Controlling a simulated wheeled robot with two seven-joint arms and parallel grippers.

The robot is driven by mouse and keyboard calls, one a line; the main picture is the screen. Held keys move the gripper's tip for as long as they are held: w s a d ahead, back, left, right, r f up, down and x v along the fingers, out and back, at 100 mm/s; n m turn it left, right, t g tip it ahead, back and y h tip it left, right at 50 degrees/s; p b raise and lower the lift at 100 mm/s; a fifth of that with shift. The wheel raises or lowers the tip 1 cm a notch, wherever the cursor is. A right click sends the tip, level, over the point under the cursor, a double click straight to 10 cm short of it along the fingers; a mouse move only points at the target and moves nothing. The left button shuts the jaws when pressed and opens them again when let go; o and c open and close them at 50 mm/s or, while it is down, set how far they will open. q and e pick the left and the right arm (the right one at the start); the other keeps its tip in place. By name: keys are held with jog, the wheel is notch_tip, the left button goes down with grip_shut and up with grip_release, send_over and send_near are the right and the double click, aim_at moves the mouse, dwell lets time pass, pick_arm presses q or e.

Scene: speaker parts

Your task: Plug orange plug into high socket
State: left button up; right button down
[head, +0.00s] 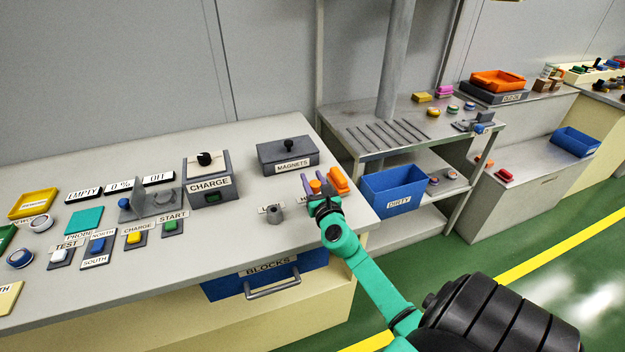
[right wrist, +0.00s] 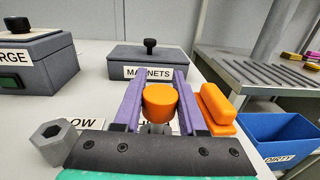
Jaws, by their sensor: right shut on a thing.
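The orange plug (right wrist: 160,103) is a round orange piece between the purple fingers of my right gripper (head: 315,187). The gripper is shut on it, near the table's right end. A grey part (right wrist: 157,128) shows under the plug; I cannot tell whether it is the plug's own stem or a socket. The label behind the gripper is mostly hidden, and the high socket is not clearly visible. A grey hexagonal socket (head: 275,215) stands left of the gripper by the "LOW" label (right wrist: 80,122). My left gripper is not in view.
An orange block (head: 338,181) lies just right of the right gripper's fingers. The dark "MAGNETS" box (head: 273,159) stands behind, and the "CHARGE" box (head: 207,184) to the left. A blue "DIRTY" bin (head: 370,203) is beyond the table's right edge.

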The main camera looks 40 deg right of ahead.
jog(key=shift+f+b, duration=0.7)
jog(key=shift+f, duration=0.1)
jog(key=shift+c, duration=1.9)
grip_release()
jog(key=b+v, duration=0.2)
jog(key=v, duration=1.2)
jog(key=shift+s, duration=0.25)
jog(key=shift+a, duration=0.15)
